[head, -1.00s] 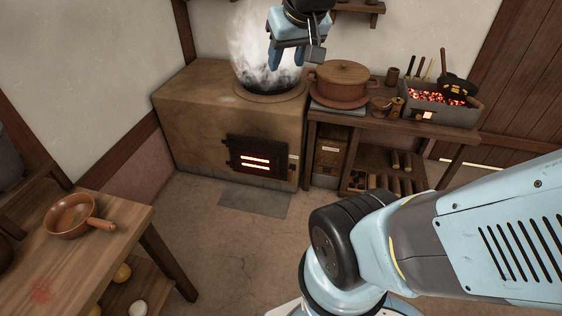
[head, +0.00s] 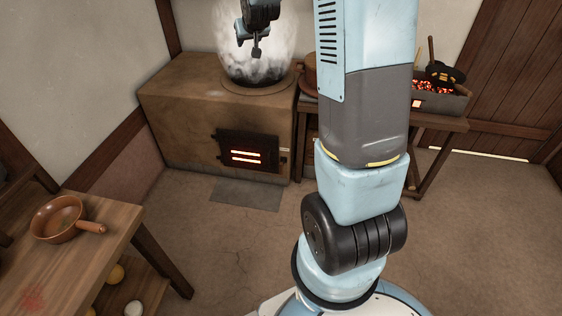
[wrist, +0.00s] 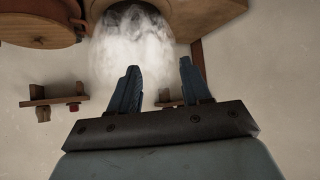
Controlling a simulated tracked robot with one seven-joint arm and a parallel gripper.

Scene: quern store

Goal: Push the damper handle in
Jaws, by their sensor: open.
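The clay stove (head: 190,115) stands against the back wall, with smoke rising from the opening in its top. I cannot make out the damper handle in either view. My gripper (wrist: 160,78) is open and empty, its two blue fingers apart in front of the smoke in the wrist view. In the head view the gripper is at the top edge, above the stove by the smoke, and partly cut off.
A side table (head: 440,123) holds a glowing coal box (head: 432,100); my arm hides much of this table and most of a lidded pot (wrist: 38,22). Small wall shelves (wrist: 55,100) show in the wrist view. A wooden table (head: 100,250) with a brown pan (head: 58,219) is at left.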

